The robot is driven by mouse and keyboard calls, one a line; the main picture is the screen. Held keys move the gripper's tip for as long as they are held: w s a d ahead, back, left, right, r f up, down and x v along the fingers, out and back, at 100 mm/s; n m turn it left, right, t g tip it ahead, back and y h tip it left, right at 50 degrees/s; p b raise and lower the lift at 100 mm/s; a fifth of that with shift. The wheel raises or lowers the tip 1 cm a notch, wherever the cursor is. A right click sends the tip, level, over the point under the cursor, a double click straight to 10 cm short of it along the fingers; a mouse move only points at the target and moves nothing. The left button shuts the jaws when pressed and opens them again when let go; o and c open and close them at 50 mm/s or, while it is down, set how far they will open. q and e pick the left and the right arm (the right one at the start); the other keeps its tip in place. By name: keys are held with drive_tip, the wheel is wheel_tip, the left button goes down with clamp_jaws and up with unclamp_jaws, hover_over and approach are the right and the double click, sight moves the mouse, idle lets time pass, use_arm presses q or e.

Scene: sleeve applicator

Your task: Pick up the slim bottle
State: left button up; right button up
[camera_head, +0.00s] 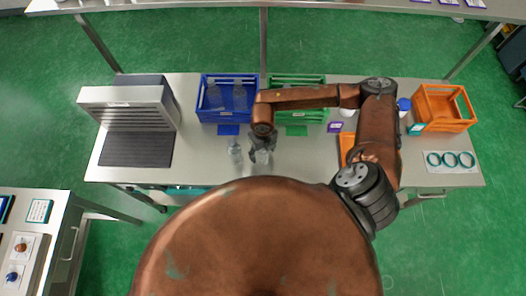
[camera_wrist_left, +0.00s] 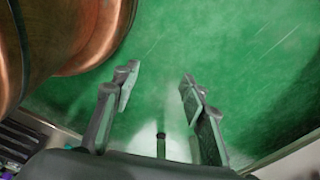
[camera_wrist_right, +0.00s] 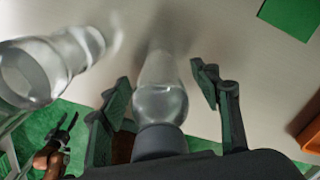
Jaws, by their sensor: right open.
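My right gripper (camera_head: 262,152) is open and points down at the front middle of the table. In the right wrist view, a clear bottle with a grey cap (camera_wrist_right: 160,100) stands between its open fingers (camera_wrist_right: 165,108), with gaps on both sides. This looks like the slim bottle; in the head view it is mostly hidden by the gripper. A second clear bottle (camera_head: 236,153) stands just left of it and looks wider in the right wrist view (camera_wrist_right: 45,68). My left gripper (camera_wrist_left: 158,105) is open and empty over the green floor; it is hidden in the head view.
A blue crate (camera_head: 228,116) with bottles and a green crate (camera_head: 303,116) stand behind. A grey slotted machine (camera_head: 130,105) is at left. An orange crate (camera_head: 428,124) and a card with teal rings (camera_head: 450,169) are at right. Coloured mats lie before the crates.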

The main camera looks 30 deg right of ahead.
drive_tip(key=c, duration=1.4)
use_arm(q)
drive_tip(key=shift+s, duration=0.8)
use_arm(e)
drive_tip(key=shift+c, duration=0.5)
use_arm(q)
drive_tip(key=shift+w, duration=0.15)
use_arm(e)
drive_tip(key=shift+r, duration=0.1)
